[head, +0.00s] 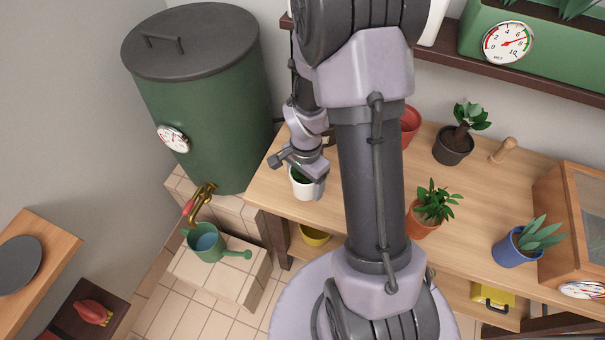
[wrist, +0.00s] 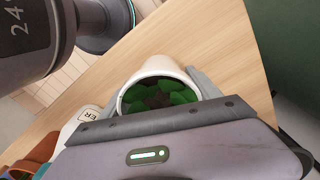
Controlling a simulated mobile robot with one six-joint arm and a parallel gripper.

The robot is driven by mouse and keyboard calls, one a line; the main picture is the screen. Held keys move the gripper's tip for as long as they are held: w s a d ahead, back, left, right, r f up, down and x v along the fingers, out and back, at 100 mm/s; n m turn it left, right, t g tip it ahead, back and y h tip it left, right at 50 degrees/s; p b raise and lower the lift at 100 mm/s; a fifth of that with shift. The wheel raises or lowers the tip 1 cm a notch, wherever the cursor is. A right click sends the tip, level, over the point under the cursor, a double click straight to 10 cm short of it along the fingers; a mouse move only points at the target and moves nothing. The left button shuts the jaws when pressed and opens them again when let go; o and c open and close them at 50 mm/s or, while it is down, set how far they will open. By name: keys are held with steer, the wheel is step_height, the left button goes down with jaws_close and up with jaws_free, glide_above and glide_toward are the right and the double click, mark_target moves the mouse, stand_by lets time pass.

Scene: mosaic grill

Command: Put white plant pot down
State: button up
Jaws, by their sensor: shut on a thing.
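The white plant pot (head: 306,186) is near the left end of the wooden table, with green leaves inside it. In the wrist view the white plant pot (wrist: 163,67) sits between the jaws, with dark soil and green leaves showing. My gripper (head: 308,170) is shut on the pot from above and beside it. My gripper also shows in the wrist view (wrist: 190,90). The pot looks upright or nearly so. I cannot tell whether its base touches the table (head: 270,185).
An orange pot (head: 424,220), a dark pot (head: 452,146), a blue pot (head: 514,248) and a red pot (head: 410,124) stand farther right on the table. A green barrel (head: 200,110) stands left of it. A green watering can (head: 208,243) sits below its tap.

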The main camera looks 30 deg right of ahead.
steer(key=shift+w+d+f, duration=0.1)
steer(key=shift+f, duration=0.2)
steer(key=o, duration=1.8)
steer(key=shift+c, duration=0.2)
steer(key=shift+r, duration=0.15)
step_height(320, 180, up, 12)
steer(key=p, duration=0.5)
steer(key=shift+r+p, duration=0.1)
steer(key=shift+p, duration=0.25)
steer(key=s+a+r+n+t, duration=0.2)
steer(key=a+r+n, duration=0.3)
steer(key=r, duration=0.7)
steer(key=s+a+r+n+t+y, duration=0.2)
steer(key=s+a+r+n, duration=0.3)
steer(key=s+a+r, duration=0.4)
steer(key=shift+s+a+n+t, duration=0.25)
steer(key=shift+a+n+t, duration=0.1)
steer(key=shift+t, duration=0.55)
